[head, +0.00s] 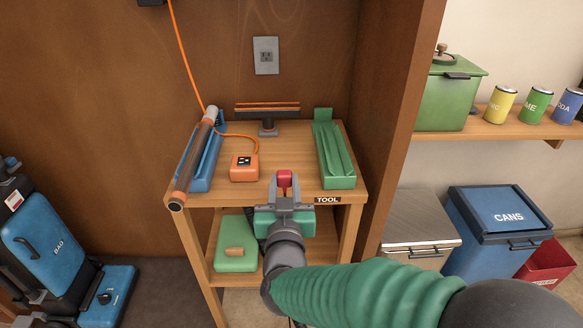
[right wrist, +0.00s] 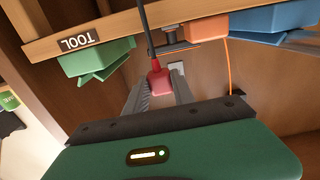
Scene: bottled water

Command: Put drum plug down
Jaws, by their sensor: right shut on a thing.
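The red plug (head: 284,178), taken to be the drum plug, is between the fingertips of my right gripper (head: 285,190). The gripper is shut on it at the front edge of the tool table (head: 268,190). In the right wrist view the red plug (right wrist: 161,81) sits between the two grey fingers of the right gripper (right wrist: 160,88), with a dark cable running from it. The plug appears held clear of the tabletop, but the exact gap cannot be told. My left gripper is not in view.
An orange socket box (head: 244,168) with a cord stands on the table, left of the plug. A blue holder (head: 209,160) with a long tube is at left, a green tray (head: 334,155) at right. A green block (head: 235,255) lies on the lower shelf.

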